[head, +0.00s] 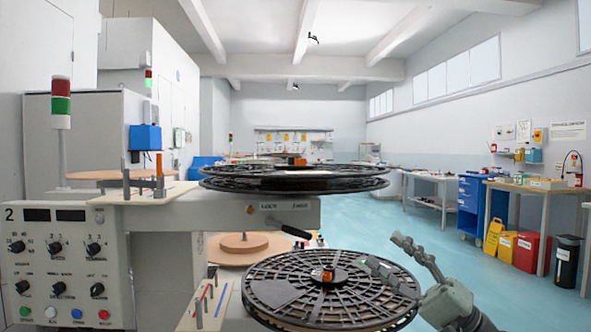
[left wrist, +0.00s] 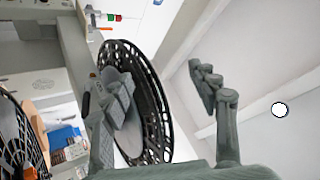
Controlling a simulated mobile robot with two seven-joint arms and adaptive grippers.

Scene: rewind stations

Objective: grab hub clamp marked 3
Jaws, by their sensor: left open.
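Two black slotted reels show in the head view. The lower reel (head: 275,290) has a small orange clamp (head: 328,275) at its hub. The upper reel (head: 225,184) also has a small orange clamp (head: 298,161) at its hub. I cannot read a number 3 on either clamp. My left gripper (head: 388,253) is open, with its fingers over the right side of the lower reel, apart from the clamp. In the left wrist view my left gripper (left wrist: 160,83) has its fingers wide apart with nothing between them, and a black reel (left wrist: 152,100) shows behind one finger. My right gripper is not in view.
A control panel (head: 62,262) marked 2 stands at the left. A grey machine arm (head: 215,215) and a black handle (head: 292,230) lie between the reels. A wooden disc (head: 225,248) sits behind. Open floor (head: 420,225) and workbenches (head: 535,184) are at the right.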

